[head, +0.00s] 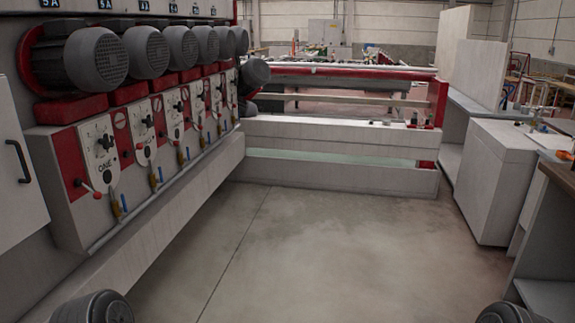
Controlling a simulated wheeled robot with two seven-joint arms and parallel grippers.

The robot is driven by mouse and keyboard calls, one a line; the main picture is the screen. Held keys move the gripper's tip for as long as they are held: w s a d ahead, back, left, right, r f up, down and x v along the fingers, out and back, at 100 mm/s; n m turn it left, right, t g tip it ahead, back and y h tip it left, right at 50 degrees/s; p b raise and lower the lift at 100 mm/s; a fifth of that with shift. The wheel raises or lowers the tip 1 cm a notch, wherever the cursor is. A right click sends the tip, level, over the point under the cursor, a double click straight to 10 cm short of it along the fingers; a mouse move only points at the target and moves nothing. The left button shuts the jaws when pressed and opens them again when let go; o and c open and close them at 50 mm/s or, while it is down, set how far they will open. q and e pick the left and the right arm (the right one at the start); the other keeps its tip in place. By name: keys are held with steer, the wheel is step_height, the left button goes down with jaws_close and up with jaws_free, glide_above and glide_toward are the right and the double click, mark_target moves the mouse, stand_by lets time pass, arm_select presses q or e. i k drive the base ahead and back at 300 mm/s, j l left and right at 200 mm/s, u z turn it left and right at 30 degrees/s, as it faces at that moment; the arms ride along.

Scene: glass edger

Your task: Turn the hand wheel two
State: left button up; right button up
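A row of grey-white control panels runs along the machine on the left. The nearest panel (98,140) has a dial and a small red-tipped crank handle (88,189) low on its front. The second panel (144,128) beyond it has a similar dial. Several more such panels recede behind these. No number two is readable, so I cannot tell which control is hand wheel two. Neither of my grippers is in view; only dark rounded parts of my own arms show at the bottom corners, away from the panels.
Large grey motors (96,58) jut out above the panels. A long white ledge (165,195) sticks out below them. A white beam (335,132) with a red end post closes off the back. White cabinets (490,180) stand on the right. The concrete floor (300,250) between is clear.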

mark_target(149, 121)
steer(key=i+z, duration=0.15)
steer(key=i, duration=2)
steer(key=i+l+u, duration=0.1)
steer(key=i+u, duration=0.3)
steer(key=i+l+u, duration=0.4)
steer(key=i, duration=0.2)
steer(key=i+l+u, duration=0.8)
steer(key=i+l, duration=0.05)
steer(key=l, duration=0.05)
